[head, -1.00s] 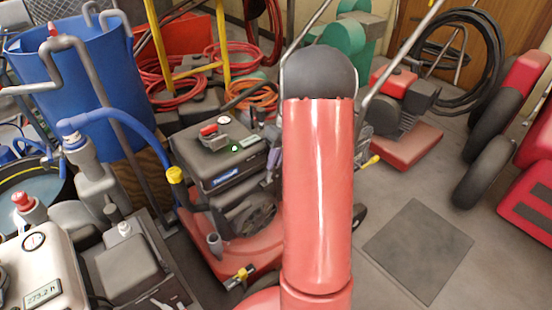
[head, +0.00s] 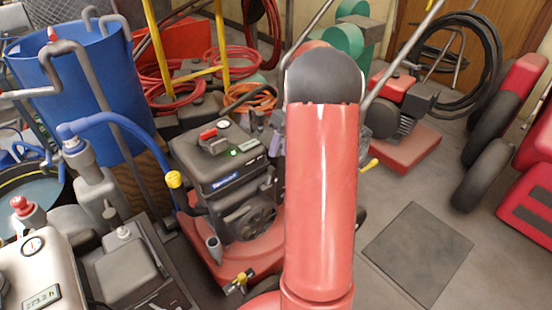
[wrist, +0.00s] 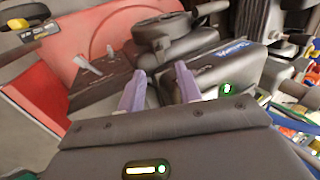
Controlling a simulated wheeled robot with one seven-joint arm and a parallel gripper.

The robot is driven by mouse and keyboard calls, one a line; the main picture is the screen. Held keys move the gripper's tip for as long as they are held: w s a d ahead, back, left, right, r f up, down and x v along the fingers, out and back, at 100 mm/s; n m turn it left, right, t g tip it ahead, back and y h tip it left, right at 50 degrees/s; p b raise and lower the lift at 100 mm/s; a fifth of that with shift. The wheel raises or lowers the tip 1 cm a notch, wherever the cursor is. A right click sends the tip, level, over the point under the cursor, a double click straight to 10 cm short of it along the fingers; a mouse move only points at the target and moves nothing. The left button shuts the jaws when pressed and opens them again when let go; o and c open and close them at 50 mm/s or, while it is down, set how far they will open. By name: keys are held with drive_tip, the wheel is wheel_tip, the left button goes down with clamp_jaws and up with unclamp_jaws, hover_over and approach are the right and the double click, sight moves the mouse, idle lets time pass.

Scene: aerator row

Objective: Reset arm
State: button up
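My gripper (wrist: 159,72) shows in the wrist view as two purple fingers, spread apart with nothing visible between them. They point toward a red machine with a black engine (wrist: 180,38); I cannot tell whether they touch it. In the head view my red arm with its dark grey joint stands upright in the middle and hides most of the gripper. The same red machine with a black engine (head: 215,158) stands just left of my arm, with a green light and a red switch on top. A yellow-capped blue hose (head: 120,122) passes at its left.
A blue barrel (head: 75,85) and a grey machine with a gauge (head: 40,265) stand at left. Yellow posts (head: 222,45) and coiled red hoses (head: 160,90) are behind. Another red machine (head: 405,145) stands right. Floor around the dark square plate (head: 418,250) is clear.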

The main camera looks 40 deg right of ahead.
drive_tip(key=shift+v, duration=1.1)
